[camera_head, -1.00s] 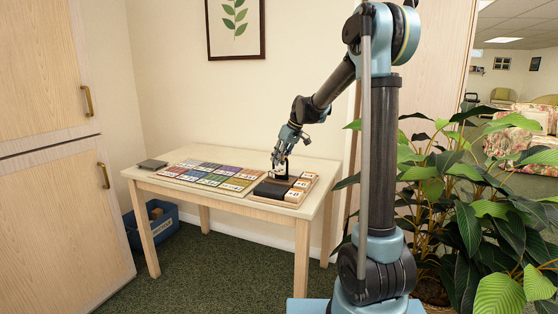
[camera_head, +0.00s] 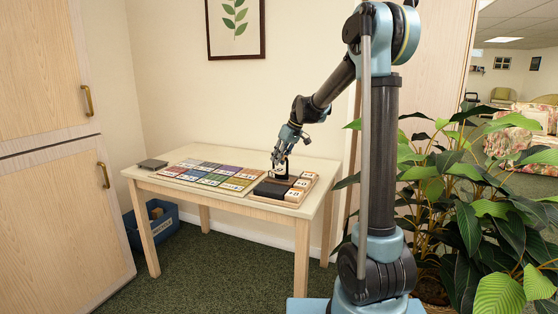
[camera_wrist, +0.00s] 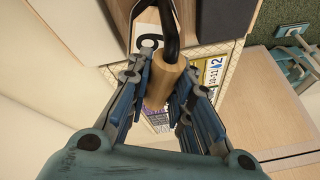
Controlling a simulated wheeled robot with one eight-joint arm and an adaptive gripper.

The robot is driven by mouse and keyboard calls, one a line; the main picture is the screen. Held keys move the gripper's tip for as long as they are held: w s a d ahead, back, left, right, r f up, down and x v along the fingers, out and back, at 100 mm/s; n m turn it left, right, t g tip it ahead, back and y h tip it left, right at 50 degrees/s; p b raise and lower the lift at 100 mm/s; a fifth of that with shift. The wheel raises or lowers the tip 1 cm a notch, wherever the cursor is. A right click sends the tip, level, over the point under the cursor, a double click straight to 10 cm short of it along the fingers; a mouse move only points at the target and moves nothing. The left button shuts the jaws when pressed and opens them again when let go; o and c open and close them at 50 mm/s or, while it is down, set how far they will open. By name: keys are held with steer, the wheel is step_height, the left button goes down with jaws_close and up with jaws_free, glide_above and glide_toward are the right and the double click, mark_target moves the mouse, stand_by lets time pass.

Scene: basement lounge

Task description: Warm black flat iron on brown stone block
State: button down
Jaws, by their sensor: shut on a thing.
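My gripper (camera_head: 278,162) is over the right end of the table. It is shut on the pale wooden handle (camera_wrist: 165,82) of the black flat iron, which has a curved black stem (camera_wrist: 172,35). The iron's base is mostly out of the wrist picture. In the head view the iron is small and partly hidden by the fingers, just above the wooden tray (camera_head: 290,205). A black block (camera_head: 270,189) lies at the tray's near left. A dark brown patch shows beneath the gripper; I cannot tell clearly whether it is the brown stone block.
Pale labelled blocks (camera_head: 294,195) line the tray's right side. A board of coloured cards (camera_head: 213,173) fills the middle of the table (camera_head: 250,153). A small grey slab (camera_head: 152,164) lies at the far left. A leafy plant (camera_head: 480,200) stands right of my arm.

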stand_by(0.5)
steer(key=shift+r, duration=3)
